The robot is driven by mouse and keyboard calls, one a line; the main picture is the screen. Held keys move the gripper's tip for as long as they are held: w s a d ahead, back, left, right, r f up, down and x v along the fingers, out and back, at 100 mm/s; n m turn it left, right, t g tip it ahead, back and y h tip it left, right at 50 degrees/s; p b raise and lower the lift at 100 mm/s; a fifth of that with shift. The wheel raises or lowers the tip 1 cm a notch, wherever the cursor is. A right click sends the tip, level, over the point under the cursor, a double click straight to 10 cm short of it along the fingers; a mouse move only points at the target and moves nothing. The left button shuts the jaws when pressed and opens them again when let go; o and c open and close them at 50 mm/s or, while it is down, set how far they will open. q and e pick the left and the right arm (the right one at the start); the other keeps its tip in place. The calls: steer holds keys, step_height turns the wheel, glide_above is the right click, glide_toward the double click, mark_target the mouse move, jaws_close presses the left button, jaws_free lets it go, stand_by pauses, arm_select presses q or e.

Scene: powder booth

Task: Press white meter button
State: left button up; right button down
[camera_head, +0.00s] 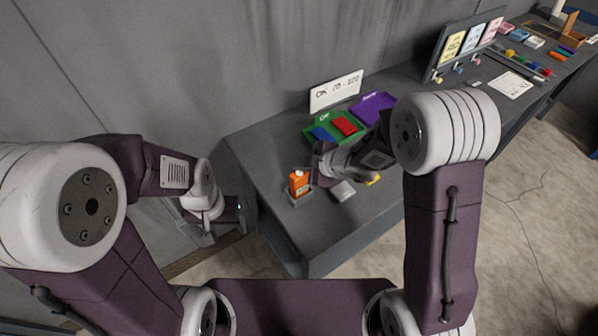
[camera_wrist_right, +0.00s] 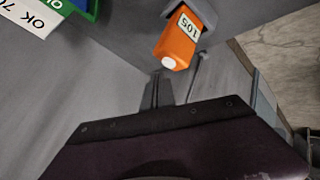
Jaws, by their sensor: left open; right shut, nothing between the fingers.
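The orange meter (camera_head: 299,183) stands on a small grey base near the front left of the grey table. In the right wrist view the meter (camera_wrist_right: 181,40) shows a label reading 105 and a round white button (camera_wrist_right: 168,62). My right gripper (camera_head: 318,174) is shut and empty, just right of the meter in the head view. In the right wrist view its fingers (camera_wrist_right: 168,88) point toward the meter, with the button close beyond the tips; I see no clear contact. My left gripper (camera_head: 238,207) is open and empty, left of the table edge.
A sign (camera_head: 336,91) reading OK 70-120 stands behind a green tray (camera_head: 350,134) holding blue and red blocks. A purple tray (camera_head: 373,106) is beside it. A grey block (camera_head: 343,191) lies right of the meter. The right arm partly hides a yellow item (camera_head: 374,180).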

steer(key=shift+f, duration=0.1)
stand_by(0.4)
steer(key=shift+f+b, duration=0.35)
steer(key=shift+f, duration=0.15)
stand_by(0.4)
steer(key=shift+r+p, duration=0.55)
steer(key=shift+r, duration=0.05)
step_height(320, 180, up, 6)
steer(key=p, duration=0.6)
